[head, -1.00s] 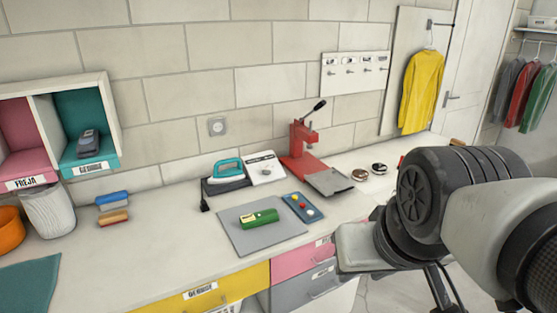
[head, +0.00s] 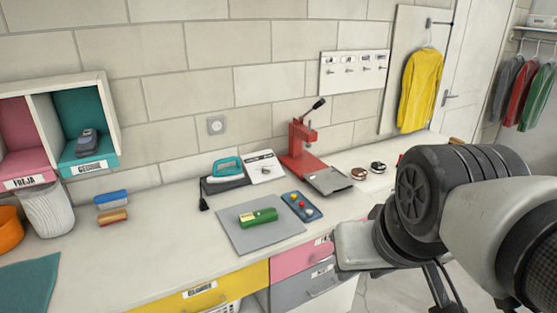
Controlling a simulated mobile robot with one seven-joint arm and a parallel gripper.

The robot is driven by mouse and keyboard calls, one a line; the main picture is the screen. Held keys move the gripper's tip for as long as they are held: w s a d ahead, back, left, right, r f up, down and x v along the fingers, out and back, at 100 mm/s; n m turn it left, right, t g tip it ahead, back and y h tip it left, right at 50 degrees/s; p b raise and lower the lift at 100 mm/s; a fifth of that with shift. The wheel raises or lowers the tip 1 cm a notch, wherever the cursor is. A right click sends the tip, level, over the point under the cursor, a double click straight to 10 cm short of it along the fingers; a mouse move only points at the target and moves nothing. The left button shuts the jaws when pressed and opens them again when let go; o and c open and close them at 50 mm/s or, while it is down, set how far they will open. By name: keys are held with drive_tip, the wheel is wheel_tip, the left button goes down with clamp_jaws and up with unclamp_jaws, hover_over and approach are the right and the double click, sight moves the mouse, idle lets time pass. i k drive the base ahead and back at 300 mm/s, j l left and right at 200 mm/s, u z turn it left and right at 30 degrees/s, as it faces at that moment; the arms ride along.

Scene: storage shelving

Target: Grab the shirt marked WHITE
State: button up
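Several shirts hang in the head view. A yellow shirt (head: 421,88) hangs alone on a hook on the light board beside the door. On the rail at the far right hang a grey shirt (head: 508,88), a red shirt (head: 524,94) and a green shirt (head: 540,98). I see no white shirt, and no readable WHITE label on any shirt. My arm fills the lower right of the view. My gripper's fingers cannot be made out, so its opening does not show.
The long counter (head: 100,262) carries a green object (head: 258,217) on a grey mat (head: 240,238), a teal iron (head: 227,167) and a red press (head: 302,145). Cubbies (head: 110,90) stand at left. A door (head: 468,70) stands between the yellow shirt and the rail.

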sight(256, 218)
drive_tip(key=i+l+u, duration=0.25)
drive_tip(key=i+u, duration=0.2)
drive_tip(key=i, duration=0.15)
drive_tip(key=i+l+u, duration=0.4)
drive_tip(key=i+l, duration=0.05)
drive_tip(key=i, duration=0.1)
